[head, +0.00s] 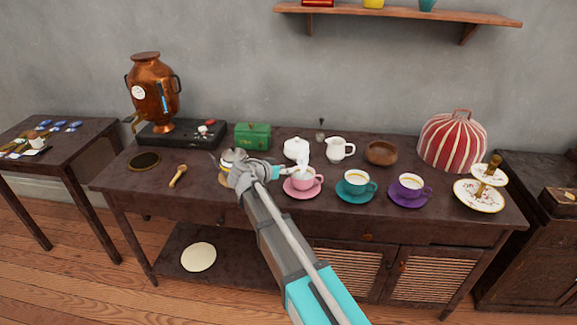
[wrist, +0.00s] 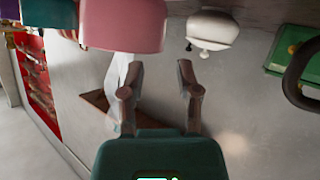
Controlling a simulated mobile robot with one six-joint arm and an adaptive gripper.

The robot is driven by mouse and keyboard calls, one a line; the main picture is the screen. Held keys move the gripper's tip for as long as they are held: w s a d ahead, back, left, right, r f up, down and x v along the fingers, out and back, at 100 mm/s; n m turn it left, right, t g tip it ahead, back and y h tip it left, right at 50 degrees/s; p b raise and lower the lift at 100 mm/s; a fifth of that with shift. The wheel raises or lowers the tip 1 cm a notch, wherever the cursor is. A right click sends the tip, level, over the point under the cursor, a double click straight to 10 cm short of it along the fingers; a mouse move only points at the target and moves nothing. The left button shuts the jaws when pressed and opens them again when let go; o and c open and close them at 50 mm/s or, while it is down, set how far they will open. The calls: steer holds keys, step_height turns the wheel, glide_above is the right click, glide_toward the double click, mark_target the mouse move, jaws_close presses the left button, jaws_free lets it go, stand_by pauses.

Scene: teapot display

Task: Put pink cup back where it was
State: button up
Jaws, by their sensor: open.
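The pink cup (head: 304,181) stands upright on its pink saucer (head: 290,192), at the left end of a row of three cups on the dark table. My gripper (head: 300,167) is at the cup's back left side, close to its rim, with its fingers apart and nothing between them. In the wrist view, which is upside down, the cup (wrist: 125,25) is at the top left, beyond my gripper (wrist: 158,78), not between the fingers. Whether a finger touches the cup, I cannot tell.
A teal cup (head: 355,180) and a purple cup (head: 410,185) stand to the right. A white sugar bowl (head: 295,148) and white jug (head: 338,149) are behind. A silver teapot (head: 232,157) sits by my wrist, and a green tin (head: 252,136) behind it.

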steer(key=p+v, duration=0.2)
steer(key=v, duration=0.5)
steer(key=shift+s, duration=0.2)
steer(key=shift+a+r, duration=0.1)
steer(key=shift+a, duration=0.05)
stand_by(0.4)
steer(key=s+d+f+g, duration=0.1)
steer(key=d, duration=0.3)
steer(key=s+d+f+g, duration=0.1)
steer(key=d+f, duration=0.1)
steer(key=d, duration=0.2)
steer(key=d+f+g, duration=0.1)
steer(key=d+g, duration=0.1)
steer(key=d, duration=0.2)
steer(key=shift+s+d+f+n+y, duration=0.25)
steer(key=shift+s+f+n+y, duration=0.05)
steer(key=shift+s+n+y, duration=0.1)
steer(key=s+d+f+n+g+y, duration=0.2)
steer(key=s+d+f+g+y, duration=0.1)
steer(key=s+d, duration=0.5)
steer(key=s+d+f+n+g+y, duration=0.2)
steer(key=s+d+f+g+y, duration=0.1)
steer(key=s+d, duration=0.5)
steer(key=shift+d+f+y, duration=0.35)
steer(key=shift+d+y, duration=0.45)
steer(key=shift+d, duration=0.25)
